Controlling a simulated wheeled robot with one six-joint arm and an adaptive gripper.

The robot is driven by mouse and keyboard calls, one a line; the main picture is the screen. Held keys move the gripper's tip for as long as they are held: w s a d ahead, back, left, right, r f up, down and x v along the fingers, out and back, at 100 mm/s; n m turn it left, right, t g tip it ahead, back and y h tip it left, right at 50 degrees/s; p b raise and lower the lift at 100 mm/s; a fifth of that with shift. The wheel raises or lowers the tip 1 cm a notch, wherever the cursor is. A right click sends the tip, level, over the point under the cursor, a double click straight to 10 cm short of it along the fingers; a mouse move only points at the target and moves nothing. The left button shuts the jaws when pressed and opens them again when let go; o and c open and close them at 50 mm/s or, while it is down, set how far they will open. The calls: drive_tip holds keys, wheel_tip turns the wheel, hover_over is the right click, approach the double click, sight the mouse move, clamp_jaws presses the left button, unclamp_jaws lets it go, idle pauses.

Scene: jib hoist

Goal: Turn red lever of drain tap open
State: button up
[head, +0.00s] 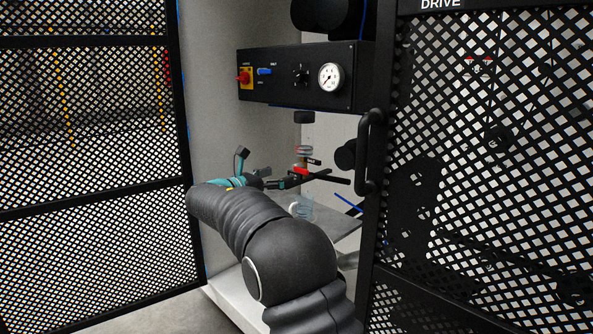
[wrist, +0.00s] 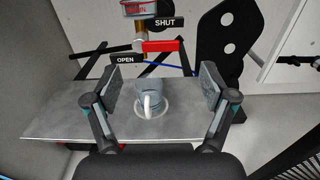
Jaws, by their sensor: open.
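The red lever (wrist: 162,46) of the drain tap points to the right from the brass tap body (wrist: 139,30) in the wrist view, just below the SHUT label (wrist: 165,22). The OPEN label (wrist: 125,60) is lower left of it. In the head view the red lever (head: 301,171) shows small, past my gripper (head: 281,180). In the wrist view my gripper (wrist: 162,84) is open, its fingers apart and empty, with the lever beyond them and not touched. A grey cup with a white handle (wrist: 150,100) stands on the shelf between the fingers in the picture.
A metal shelf (wrist: 60,112) lies under the tap. A control panel (head: 300,76) with a gauge is above. Black mesh doors (head: 95,160) flank the opening; the right one has a handle (head: 366,150). A black perforated plate (wrist: 228,45) stands right of the tap.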

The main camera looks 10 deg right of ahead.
sight(296, 169)
drive_tip(key=x, duration=0.7)
drive_tip(key=shift+w+d, duration=0.1)
drive_tip(key=shift+d, duration=0.1)
drive_tip(key=shift+r, duration=0.1)
drive_tip(key=c, duration=1.1)
drive_tip(key=shift+c, duration=0.2)
